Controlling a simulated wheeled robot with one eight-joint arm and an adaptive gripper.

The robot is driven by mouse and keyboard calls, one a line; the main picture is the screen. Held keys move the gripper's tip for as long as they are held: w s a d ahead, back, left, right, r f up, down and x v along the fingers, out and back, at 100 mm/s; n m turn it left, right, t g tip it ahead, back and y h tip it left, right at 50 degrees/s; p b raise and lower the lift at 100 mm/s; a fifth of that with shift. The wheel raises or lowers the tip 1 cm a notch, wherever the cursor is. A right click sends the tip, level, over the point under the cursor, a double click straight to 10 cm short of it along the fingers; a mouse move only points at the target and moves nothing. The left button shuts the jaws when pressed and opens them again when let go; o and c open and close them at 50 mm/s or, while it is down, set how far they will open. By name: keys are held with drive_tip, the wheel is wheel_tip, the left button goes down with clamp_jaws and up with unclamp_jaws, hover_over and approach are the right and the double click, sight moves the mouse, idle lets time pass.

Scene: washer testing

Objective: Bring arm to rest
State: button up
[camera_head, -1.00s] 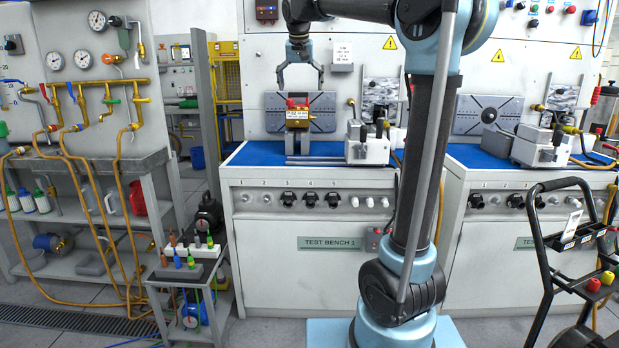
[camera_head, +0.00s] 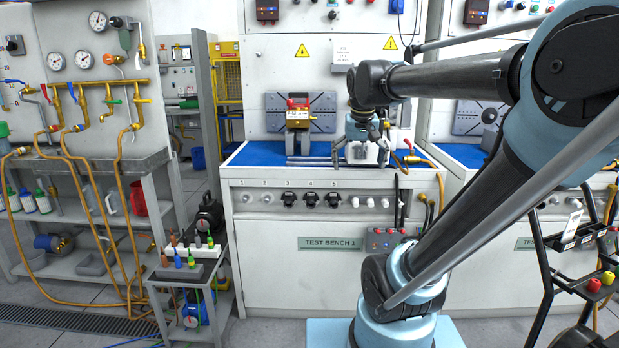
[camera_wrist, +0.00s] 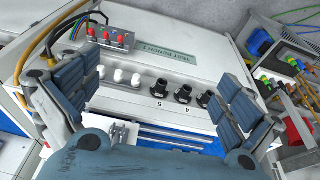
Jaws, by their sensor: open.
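My gripper (camera_wrist: 148,95) is open and empty in the wrist view, its two blue-grey padded fingers wide apart. Between them show the knobs and front panel of test bench 1 (camera_wrist: 150,55). In the head view my gripper (camera_head: 360,150) points down in front of the grey clamp fixture (camera_head: 383,153) on the right of the bench's blue top. The fingers are small there and partly hidden against the fixture. My arm is folded, with its elbow raised at the right.
A brass and red valve unit (camera_head: 298,115) stands on the blue top (camera_head: 250,156) of test bench 1. A small cart (camera_head: 190,285) with bottles stands at the left front. A black trolley frame (camera_head: 545,270) stands at the right. Floor between cart and bench is narrow.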

drive_tip(key=s+d+f, duration=0.2)
drive_tip(key=s+f, duration=0.6)
drive_tip(key=f, duration=0.2)
drive_tip(key=s+d+f, duration=0.2)
drive_tip(key=s+f, duration=0.6)
drive_tip(key=f, duration=0.2)
drive_tip(key=shift+d+f+g, duration=0.25)
drive_tip(key=shift+g, duration=0.15)
drive_tip(key=shift+w+f, duration=0.2)
drive_tip(key=shift+w, duration=0.15)
